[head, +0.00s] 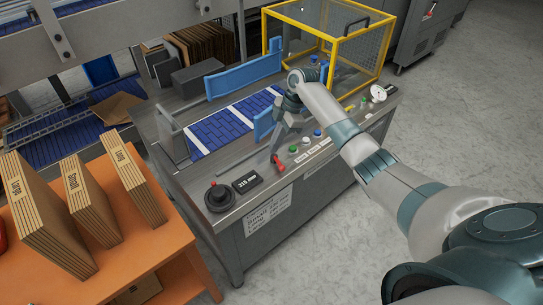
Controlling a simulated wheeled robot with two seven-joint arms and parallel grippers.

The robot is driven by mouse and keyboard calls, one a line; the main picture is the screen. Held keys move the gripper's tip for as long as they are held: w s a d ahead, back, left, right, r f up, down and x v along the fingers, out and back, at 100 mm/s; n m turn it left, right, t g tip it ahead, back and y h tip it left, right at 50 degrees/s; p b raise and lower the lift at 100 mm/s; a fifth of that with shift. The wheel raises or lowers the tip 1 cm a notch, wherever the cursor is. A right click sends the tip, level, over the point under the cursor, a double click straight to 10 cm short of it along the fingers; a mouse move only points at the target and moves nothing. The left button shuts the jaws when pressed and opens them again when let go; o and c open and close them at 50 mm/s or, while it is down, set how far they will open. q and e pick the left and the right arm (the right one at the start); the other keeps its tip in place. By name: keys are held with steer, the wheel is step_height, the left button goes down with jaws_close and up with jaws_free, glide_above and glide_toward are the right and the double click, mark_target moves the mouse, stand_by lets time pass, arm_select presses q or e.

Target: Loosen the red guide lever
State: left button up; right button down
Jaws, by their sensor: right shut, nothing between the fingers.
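The red guide lever (280,166) is a small red handle at the front edge of the grey machine top, right of the display. My right arm reaches in from the right, and its gripper (275,154) points down just above the lever. Its fingers are shut with nothing between them. The fingertips are at or very near the lever's upper end; I cannot tell whether they touch it. My left gripper is out of view.
A black round knob (219,195) and a display reading 315 mm (246,182) sit left of the lever. Coloured buttons (306,140) run to the right. Blue guide plates (243,76) flank the blue conveyor (228,125). A yellow-framed cage (335,42) stands behind. An orange table (175,235) holds carton stacks.

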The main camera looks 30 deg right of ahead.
steer(key=shift+v, duration=0.85)
steer(key=shift+f, duration=0.1)
